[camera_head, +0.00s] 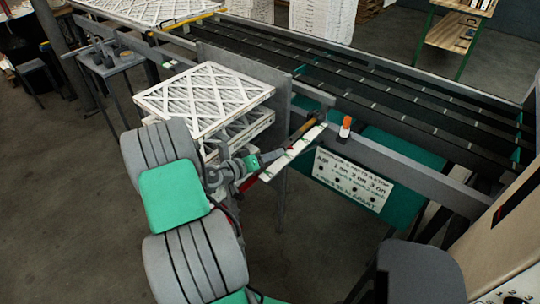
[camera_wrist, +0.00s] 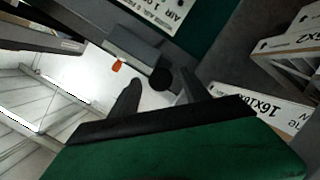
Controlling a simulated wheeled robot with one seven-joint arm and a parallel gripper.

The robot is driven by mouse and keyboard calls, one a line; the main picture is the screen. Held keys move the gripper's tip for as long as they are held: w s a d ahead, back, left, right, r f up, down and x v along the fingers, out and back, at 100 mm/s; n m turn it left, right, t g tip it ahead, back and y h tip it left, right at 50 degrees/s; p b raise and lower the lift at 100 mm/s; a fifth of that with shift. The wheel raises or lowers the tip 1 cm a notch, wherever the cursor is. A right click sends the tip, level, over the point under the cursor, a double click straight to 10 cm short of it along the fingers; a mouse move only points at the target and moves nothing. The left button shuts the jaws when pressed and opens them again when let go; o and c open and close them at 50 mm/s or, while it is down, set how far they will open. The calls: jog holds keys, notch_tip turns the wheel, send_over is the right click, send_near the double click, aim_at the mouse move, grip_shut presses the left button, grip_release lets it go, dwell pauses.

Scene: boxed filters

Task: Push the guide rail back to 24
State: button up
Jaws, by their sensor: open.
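The guide rail appears to be the grey upright plate (camera_head: 279,100) beside the stacked filters, joined to the grey frame of the conveyor. A pale marked strip (camera_head: 296,148) juts out below it; I cannot read its numbers, so 24 is not visible to me. A yellow-brown bar (camera_head: 304,130) lies just above the strip. My gripper (camera_head: 248,165) is near the strip's lower left end in the head view. In the wrist view my gripper (camera_wrist: 158,82) has its dark fingers apart, with nothing between them. A grey bar with a round black end (camera_wrist: 160,79) shows beyond the fingertips. Contact cannot be judged.
White lattice-faced filters (camera_head: 205,98) are stacked left of the plate, close to my arm. An orange-topped knob (camera_head: 345,127) stands on the frame above a lettered sign (camera_head: 352,180). The dark conveyor (camera_head: 400,105) runs behind. Floor at left is open.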

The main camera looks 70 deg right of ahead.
grip_shut()
dwell(0.5)
dwell(0.8)
